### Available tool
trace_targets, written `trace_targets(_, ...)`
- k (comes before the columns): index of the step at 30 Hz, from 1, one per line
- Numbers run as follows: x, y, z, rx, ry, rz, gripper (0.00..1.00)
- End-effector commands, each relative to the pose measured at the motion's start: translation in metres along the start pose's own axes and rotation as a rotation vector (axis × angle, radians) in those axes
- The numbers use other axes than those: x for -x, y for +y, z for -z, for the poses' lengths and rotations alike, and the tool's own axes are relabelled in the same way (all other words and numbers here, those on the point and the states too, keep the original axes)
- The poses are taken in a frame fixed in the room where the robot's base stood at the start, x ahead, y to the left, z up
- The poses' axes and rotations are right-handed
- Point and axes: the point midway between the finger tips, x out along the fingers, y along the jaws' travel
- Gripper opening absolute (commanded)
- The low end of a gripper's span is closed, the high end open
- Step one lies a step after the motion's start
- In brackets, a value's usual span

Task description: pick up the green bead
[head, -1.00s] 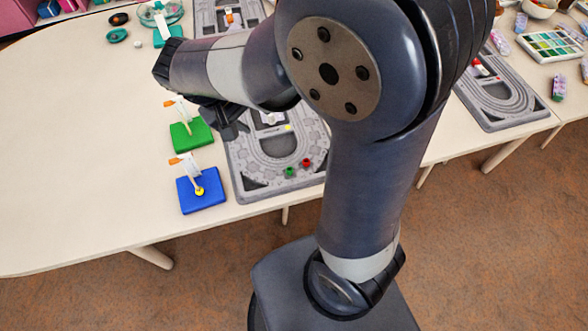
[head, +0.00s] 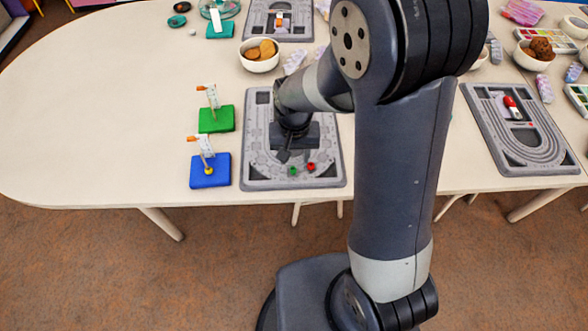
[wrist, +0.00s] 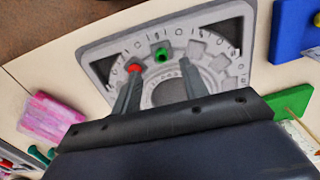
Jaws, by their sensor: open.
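The green bead (head: 292,171) stands on the near part of the grey bead board (head: 258,172). A red bead (head: 311,167) is just right of it. My gripper (head: 293,153) is over the board, beyond the beads. In the wrist view my gripper (wrist: 158,67) is open with nothing held. There the green bead (wrist: 162,55) shows a dark hole in its top and appears past the fingertips, between their lines. The red bead (wrist: 136,68) appears close to the left fingertip; I cannot tell whether they touch.
A blue block (head: 210,179) and a green block (head: 217,125) with small tagged posts stand left of the board. A bowl of brown pieces (head: 260,65) is behind it. A pink packet (wrist: 50,118) shows in the wrist view. The table's left side is clear.

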Motion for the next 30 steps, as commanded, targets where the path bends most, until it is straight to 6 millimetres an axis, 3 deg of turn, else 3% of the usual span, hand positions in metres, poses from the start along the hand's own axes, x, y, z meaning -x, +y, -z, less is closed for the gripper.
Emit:
trace_targets(10, -0.043, -0.003, -0.001, 0.001, -0.004, -0.002, 0.42)
trace_targets(20, -0.049, -0.003, -0.001, 0.001, -0.001, -0.001, 0.42)
trace_targets(30, -0.049, -0.003, -0.001, 0.001, -0.001, -0.001, 0.15)
